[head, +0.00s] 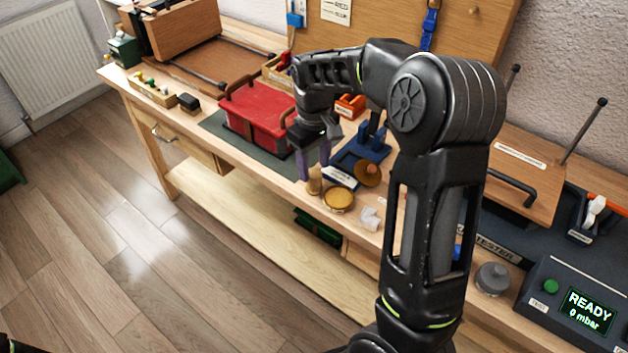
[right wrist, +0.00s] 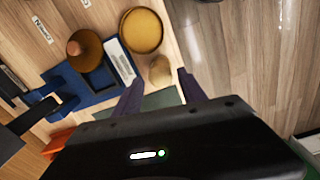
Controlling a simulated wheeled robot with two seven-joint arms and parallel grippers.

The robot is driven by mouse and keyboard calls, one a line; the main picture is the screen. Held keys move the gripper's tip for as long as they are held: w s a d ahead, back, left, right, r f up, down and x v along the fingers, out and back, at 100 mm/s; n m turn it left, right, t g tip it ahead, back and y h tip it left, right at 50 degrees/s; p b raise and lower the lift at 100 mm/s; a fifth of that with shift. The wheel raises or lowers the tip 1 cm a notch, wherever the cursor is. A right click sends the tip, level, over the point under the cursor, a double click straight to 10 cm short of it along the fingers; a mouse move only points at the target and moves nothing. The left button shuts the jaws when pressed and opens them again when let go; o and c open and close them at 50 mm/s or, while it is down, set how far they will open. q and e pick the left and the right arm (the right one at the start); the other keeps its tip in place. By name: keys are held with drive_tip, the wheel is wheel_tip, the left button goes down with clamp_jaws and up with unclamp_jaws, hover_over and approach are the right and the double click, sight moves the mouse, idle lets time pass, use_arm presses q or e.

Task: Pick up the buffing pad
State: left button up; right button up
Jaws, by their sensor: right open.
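A small tan, felt-like cylinder (head: 315,182), which looks like the buffing pad, stands upright on the wooden bench near its front edge. In the right wrist view the tan pad (right wrist: 160,71) shows end-on, just beyond and between my fingertips. My right gripper (head: 311,168) is open and empty, its purple-grey fingers pointing down close above the pad. The right wrist view also shows the open fingers (right wrist: 159,84); whether they touch the pad I cannot tell. My left gripper is not in view.
A round yellow-topped tin (head: 338,199) stands right beside the pad. A brown domed piece (head: 368,172) sits by a blue stand (head: 372,143). A red box (head: 262,108) rests on a green mat (head: 215,124) to the left. The bench front edge is close, with open floor beyond.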

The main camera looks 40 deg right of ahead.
sight(314, 172)
drive_tip(key=shift+f, duration=0.1)
wheel_tip(314, 172, down, 5)
drive_tip(key=shift+f+p, duration=0.1)
drive_tip(key=shift+p, duration=0.45)
drive_tip(key=shift+c, duration=0.4)
clamp_jaws()
drive_tip(key=shift+r, duration=0.2)
wheel_tip(314, 172, up, 10)
drive_tip(key=shift+f+b, duration=0.1)
drive_tip(key=shift+b, duration=0.35)
idle(0.9)
